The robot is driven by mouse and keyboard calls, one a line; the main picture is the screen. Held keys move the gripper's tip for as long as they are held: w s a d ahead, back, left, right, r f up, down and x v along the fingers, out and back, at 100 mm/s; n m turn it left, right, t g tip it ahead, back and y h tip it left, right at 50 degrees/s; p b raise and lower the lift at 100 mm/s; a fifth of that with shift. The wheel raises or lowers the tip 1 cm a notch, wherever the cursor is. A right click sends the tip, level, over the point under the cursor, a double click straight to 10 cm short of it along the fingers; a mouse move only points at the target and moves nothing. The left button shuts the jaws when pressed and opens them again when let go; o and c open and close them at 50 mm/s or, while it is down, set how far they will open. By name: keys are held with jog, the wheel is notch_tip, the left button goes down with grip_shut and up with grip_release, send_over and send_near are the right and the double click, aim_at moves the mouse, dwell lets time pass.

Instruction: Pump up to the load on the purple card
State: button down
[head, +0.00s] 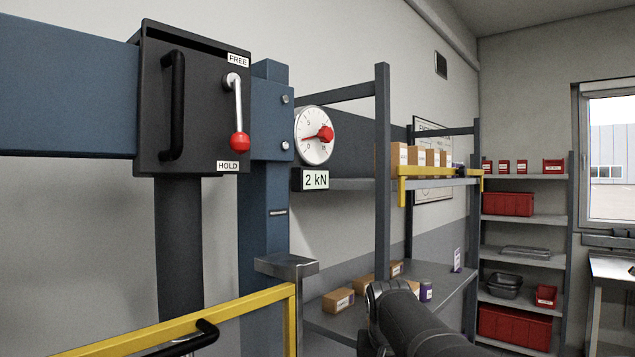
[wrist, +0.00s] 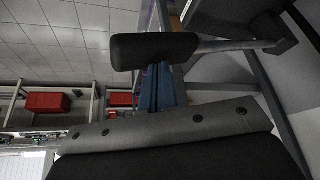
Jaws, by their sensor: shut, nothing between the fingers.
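The press has a black head (head: 192,100) with a release lever ending in a red knob (head: 240,142); the lever hangs down toward the HOLD label (head: 227,166), away from FREE. My gripper's dark bolted body (wrist: 170,140) fills the lower wrist view, shut and empty. A black grip on a rod (wrist: 155,50) is just above it; contact cannot be told.
A yellow guard rail (head: 180,325) crosses the lower left, with a black bar (head: 185,342) beside it. A metal rack (head: 382,170) holds cartons and a purple-labelled can (head: 426,291). My arm covers the lower middle.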

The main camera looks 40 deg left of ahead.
jog(key=shift+f, duration=0.15)
jog(key=shift+f, duration=1.15)
dwell(0.4)
jog(key=shift+f, duration=1.05)
dwell(0.5)
jog(key=shift+f, duration=1.2)
dwell(0.4)
jog(key=shift+f, duration=1.05)
dwell(0.4)
